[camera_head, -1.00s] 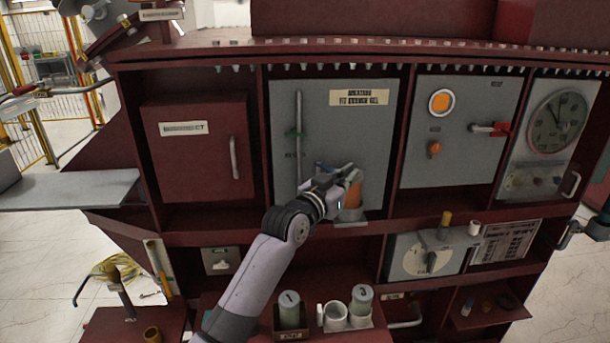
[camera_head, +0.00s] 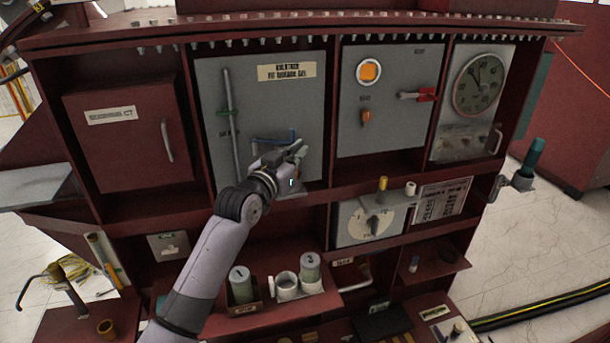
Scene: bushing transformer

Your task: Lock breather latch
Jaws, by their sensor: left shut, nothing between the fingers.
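A grey breather panel (camera_head: 215,90) with a printed label stands in the upper middle of the red cabinet. A vertical rod with a green band runs down its left part. A blue bar (camera_head: 270,138), which looks like the latch, lies roughly level across the lower middle of the panel. My left gripper (camera_head: 300,151) is shut and empty in front of the panel's lower right, just below the bar's right end. I cannot tell whether it touches the bar. The gripper and wrist hide what is behind them, including most of the breather area. My right gripper is not in view.
To the right are a grey panel with an orange lamp (camera_head: 369,71) and a red-handled switch (camera_head: 418,95), then a round gauge (camera_head: 479,84). A red door (camera_head: 125,140) is at left.

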